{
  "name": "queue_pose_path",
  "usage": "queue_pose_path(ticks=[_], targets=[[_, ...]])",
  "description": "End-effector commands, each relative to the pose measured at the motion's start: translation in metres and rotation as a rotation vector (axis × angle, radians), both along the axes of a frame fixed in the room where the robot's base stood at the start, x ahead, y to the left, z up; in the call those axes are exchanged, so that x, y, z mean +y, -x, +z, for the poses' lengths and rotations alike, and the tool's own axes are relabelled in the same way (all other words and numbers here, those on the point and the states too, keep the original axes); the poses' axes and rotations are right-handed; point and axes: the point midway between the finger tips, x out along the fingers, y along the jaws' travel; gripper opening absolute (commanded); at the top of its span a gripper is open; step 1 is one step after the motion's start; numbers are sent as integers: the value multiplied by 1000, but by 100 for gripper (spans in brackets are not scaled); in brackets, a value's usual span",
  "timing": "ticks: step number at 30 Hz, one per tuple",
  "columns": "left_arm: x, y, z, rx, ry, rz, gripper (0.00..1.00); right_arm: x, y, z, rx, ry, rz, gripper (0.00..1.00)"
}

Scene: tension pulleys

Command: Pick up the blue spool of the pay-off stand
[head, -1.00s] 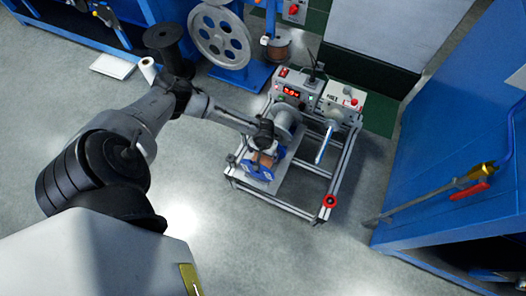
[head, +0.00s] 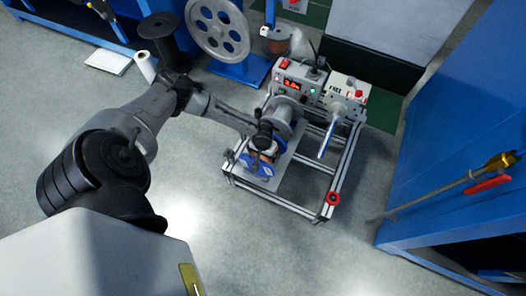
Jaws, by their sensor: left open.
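The blue spool (head: 262,167) with copper-coloured winding sits on the left side of the metal frame stand (head: 285,207) in the head view. My left gripper (head: 264,149) is over the spool's upper end, at or close against it. It is open; its fingers partly hide the spool, and I cannot tell whether they touch it. A grey drum (head: 289,112) sits just behind the gripper. My right gripper is not in view.
A control box with a red display (head: 292,86) and a white box (head: 347,92) stand at the frame's back. A red knob (head: 333,198) is at its front right corner. A blue cabinet (head: 455,130) is at right. A black spool (head: 165,40) stands at left. The floor in front is clear.

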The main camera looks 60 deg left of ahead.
Motion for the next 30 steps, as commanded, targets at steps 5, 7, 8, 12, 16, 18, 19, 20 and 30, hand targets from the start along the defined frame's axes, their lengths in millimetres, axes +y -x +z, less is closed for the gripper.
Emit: queue_pose_path(ticks=[5,7,8,12,16,18,19,20,30], targets=[[0,0,1,0,0,0,89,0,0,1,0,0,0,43],[0,0,0,0,0,0,83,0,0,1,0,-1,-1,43],[0,0,0,0,0,0,80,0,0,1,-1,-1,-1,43],[0,0,0,0,0,0,66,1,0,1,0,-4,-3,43],[0,0,0,0,0,0,54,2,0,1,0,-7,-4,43],[0,0,0,1,-1,0,47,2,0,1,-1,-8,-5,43],[0,0,0,1,-1,0,44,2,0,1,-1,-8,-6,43],[0,0,0,1,-1,0,42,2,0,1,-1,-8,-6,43],[0,-1,2,-2,0,0,16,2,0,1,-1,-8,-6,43]])
